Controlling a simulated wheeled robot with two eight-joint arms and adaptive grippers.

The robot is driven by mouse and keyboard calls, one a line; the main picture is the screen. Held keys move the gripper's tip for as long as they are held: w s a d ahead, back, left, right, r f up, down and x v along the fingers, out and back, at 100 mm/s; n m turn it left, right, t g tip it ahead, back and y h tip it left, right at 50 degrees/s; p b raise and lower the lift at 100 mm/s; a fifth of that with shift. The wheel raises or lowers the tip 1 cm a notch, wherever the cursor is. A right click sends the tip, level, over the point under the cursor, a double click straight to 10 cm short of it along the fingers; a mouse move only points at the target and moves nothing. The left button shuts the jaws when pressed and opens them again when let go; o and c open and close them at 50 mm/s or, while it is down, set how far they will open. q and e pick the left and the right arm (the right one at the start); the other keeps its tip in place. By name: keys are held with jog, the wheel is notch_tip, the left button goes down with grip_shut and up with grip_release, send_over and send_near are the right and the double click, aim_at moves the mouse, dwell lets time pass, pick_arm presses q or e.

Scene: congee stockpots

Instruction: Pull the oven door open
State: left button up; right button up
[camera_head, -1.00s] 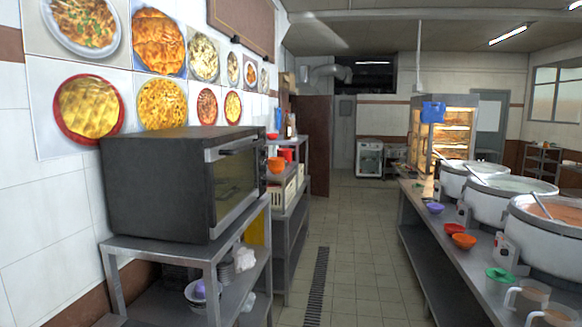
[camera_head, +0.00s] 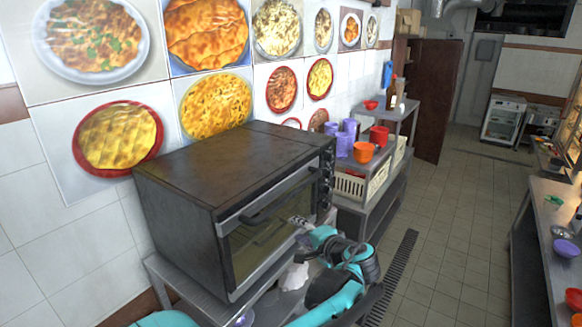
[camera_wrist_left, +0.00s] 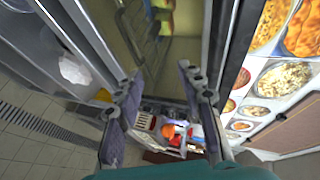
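The oven (camera_head: 235,190) is a dark box on a metal stand. Its glass door (camera_head: 265,245) looks shut, with a dark handle (camera_head: 262,212) along its upper edge. No held object shows between the fingers. I cannot tell whether a finger touches the handle. My right gripper is not in view.
A shelf right of the oven holds purple cups (camera_head: 342,138), orange bowls (camera_head: 363,152) and a cream basket (camera_head: 350,186). White cloth or paper (camera_head: 294,276) lies below the oven. The tiled aisle (camera_head: 450,220) is clear up to the counter (camera_head: 545,230) at right.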

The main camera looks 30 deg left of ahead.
pick_arm(q)
jog(key=y+p, duration=0.2)
jog(key=p, duration=0.1)
send_near(291, 198)
jog(key=r+x, duration=0.1)
jog(key=x, duration=0.7)
jog(key=f+p+x, duration=0.1)
jog(key=x, duration=0.2)
jog(key=shift+w+f, duration=0.1)
jog(key=shift+w, duration=0.1)
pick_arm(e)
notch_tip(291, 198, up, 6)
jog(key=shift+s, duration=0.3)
pick_arm(q)
grip_shut()
